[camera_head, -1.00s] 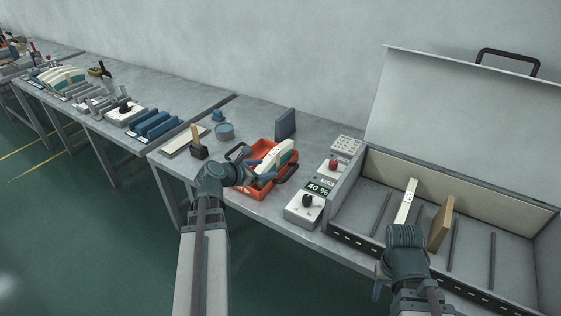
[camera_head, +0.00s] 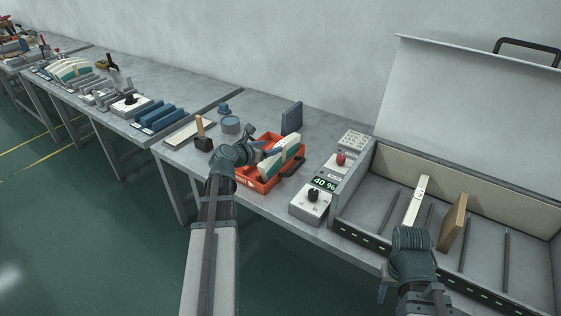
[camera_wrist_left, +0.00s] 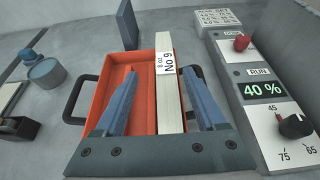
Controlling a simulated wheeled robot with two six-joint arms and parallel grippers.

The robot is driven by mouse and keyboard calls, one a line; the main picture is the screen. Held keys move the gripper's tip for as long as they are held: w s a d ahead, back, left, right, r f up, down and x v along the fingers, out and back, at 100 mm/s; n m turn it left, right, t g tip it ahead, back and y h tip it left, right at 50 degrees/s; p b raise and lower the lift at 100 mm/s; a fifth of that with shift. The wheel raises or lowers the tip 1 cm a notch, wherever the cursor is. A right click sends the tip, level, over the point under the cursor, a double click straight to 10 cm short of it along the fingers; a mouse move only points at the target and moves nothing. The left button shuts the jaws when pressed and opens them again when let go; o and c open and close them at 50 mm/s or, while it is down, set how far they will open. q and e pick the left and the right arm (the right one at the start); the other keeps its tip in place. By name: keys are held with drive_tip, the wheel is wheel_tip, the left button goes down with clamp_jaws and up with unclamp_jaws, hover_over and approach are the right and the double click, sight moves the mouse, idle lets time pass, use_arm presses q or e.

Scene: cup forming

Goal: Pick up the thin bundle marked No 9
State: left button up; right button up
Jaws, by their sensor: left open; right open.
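The thin bundle marked No 9 is a pale, narrow block standing in an orange tray. In the left wrist view its top edge (camera_wrist_left: 169,90) carries a white label reading "8 oz No 9". In the head view its side (camera_head: 280,153) shows a teal band. My left gripper (camera_wrist_left: 161,78) is open, with one blue finger on each side of the bundle. I cannot tell whether either finger touches it. The orange tray (camera_head: 262,184) has dark handles; its near end is hidden by the gripper in the wrist view. My right gripper (camera_head: 411,258) is at the open case, its fingers mostly hidden.
Right of the tray stands a control box (camera_head: 312,206) with a dial, a red knob and a "40 %" display. A large open case (camera_head: 385,190) holds a white block (camera_head: 417,198) and a wooden one (camera_head: 452,222). A blue tin (camera_head: 231,125) and a dark upright plate (camera_head: 292,117) stand behind.

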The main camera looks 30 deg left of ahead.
sight(280, 157)
use_arm(q)
drive_tip(key=shift+w+d+f+b, duration=0.2)
drive_tip(key=shift+w+f+b, duration=0.2)
drive_tip(key=shift+w, duration=0.05)
drive_tip(key=b+x, duration=0.2)
drive_tip(key=x, duration=0.2)
drive_tip(key=shift+d+f, duration=0.2)
drive_tip(key=shift+r, duration=0.1)
drive_tip(key=shift+c, duration=0.4)
clamp_jaws()
idle(0.5)
